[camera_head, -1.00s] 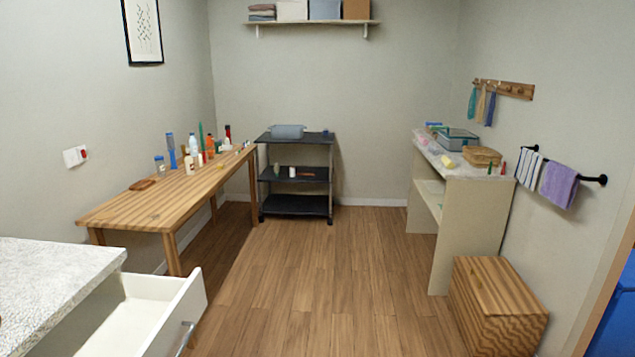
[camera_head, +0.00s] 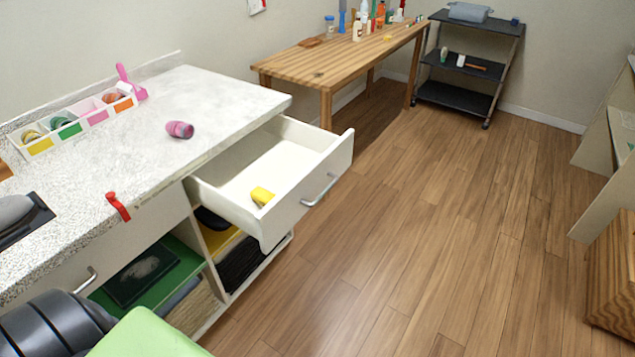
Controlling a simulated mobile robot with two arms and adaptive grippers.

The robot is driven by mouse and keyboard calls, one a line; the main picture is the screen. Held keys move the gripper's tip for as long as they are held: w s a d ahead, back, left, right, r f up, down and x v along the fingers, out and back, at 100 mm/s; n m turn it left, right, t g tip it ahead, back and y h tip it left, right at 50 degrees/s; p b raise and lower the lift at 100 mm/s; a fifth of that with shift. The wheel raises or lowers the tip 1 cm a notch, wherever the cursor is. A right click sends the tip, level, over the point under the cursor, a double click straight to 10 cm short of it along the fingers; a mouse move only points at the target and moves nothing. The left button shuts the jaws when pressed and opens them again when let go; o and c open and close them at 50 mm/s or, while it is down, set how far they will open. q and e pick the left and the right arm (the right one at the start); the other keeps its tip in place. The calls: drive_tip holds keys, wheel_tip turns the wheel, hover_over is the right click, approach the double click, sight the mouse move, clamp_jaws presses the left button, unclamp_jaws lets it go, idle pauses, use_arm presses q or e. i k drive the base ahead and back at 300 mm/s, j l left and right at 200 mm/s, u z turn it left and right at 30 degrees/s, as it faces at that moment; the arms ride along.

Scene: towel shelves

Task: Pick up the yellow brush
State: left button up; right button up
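A small yellow object (camera_head: 262,196) lies on the floor of the open white drawer (camera_head: 327,178), near its front left end. It may be the yellow brush, but it is too small to tell its bristles or handle. The drawer is pulled out from the speckled white counter (camera_head: 160,140). Neither of my grippers shows in the view.
On the counter are a pink cylinder (camera_head: 180,129), a divided organizer (camera_head: 85,119) with coloured items, and a red clamp-like object (camera_head: 118,206) at the front edge. A wooden table (camera_head: 345,58) and black cart (camera_head: 468,66) stand behind. The wooden floor right of the drawer is clear.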

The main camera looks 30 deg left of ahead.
sight(260, 196)
drive_tip(key=u, duration=1.3)
